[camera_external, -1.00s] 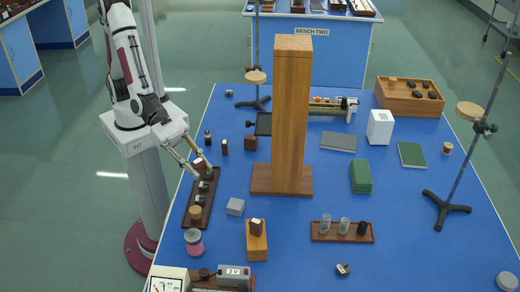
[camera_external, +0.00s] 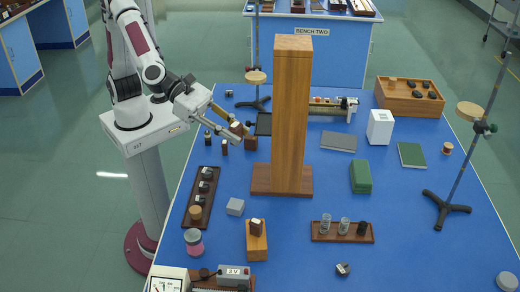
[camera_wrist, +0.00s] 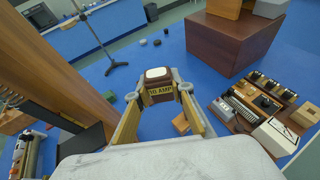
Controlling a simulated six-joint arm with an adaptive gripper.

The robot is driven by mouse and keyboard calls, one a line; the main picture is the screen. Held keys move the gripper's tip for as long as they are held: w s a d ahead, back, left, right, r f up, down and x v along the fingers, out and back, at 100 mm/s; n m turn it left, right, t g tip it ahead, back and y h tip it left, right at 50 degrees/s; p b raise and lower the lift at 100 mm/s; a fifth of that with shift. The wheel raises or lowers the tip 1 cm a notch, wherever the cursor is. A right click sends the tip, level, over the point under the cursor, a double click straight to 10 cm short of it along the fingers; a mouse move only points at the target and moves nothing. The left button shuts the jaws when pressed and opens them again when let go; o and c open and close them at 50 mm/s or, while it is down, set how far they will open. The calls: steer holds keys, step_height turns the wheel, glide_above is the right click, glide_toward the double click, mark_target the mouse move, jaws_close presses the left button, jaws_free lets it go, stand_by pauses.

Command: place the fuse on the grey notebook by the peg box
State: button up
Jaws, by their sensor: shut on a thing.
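My gripper (camera_external: 238,136) is shut on the fuse (camera_external: 236,128), a small brown block with a pale top, held above the bench's left side, left of the wooden pillar. In the wrist view the fuse (camera_wrist: 159,84) shows a "10 AMP" label between the two fingers of my gripper (camera_wrist: 160,98). The grey notebook (camera_external: 338,141) lies flat and bare on the blue bench, right of the pillar. A wooden box (camera_external: 409,97) with several dark pieces, apparently the peg box, stands behind and right of it. I cannot make out the notebook in the wrist view.
The tall wooden pillar (camera_external: 291,115) stands between my gripper and the notebook. A white box (camera_external: 380,127), a green notebook (camera_external: 411,154) and a green block (camera_external: 361,177) are near the notebook. A dark tray (camera_external: 196,214) lies front left. A clamp stand (camera_external: 447,207) is at right.

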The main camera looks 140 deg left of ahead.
steer(key=a+r+n+y, duration=0.1)
steer(key=a+r, duration=0.3)
steer(key=r, duration=0.1)
steer(key=a+r+n+g+y, duration=0.1)
steer(key=a+r, duration=0.3)
steer(key=r, duration=0.2)
steer(key=w+a+r+n+y, duration=0.1)
steer(key=a+r, duration=0.4)
steer(key=r, duration=0.1)
steer(key=shift+r+n+g, duration=0.25)
steer(key=shift+n+g, duration=0.05)
steer(key=shift+g, duration=0.1)
steer(key=s+a+r+n+g+y, duration=0.1)
steer(key=s+a+r, duration=0.3)
steer(key=a+r, duration=0.25)
steer(key=s+a+r+n+g+y, duration=0.1)
steer(key=s+a+r, duration=0.45)
steer(key=a, duration=0.25)
steer(key=a+f+n+g+y, duration=0.15)
steer(key=a+f, duration=0.25)
steer(key=a, duration=0.4)
steer(key=a+f, duration=0.6)
steer(key=f, duration=0.7)
steer(key=a+f+n+g, duration=0.1)
steer(key=a+f, duration=0.5)
steer(key=f, duration=0.7)
steer(key=w+a+f+n+g, duration=0.1)
steer(key=a+f, duration=0.5)
steer(key=f, duration=0.7)
steer(key=shift+y, duration=0.45)
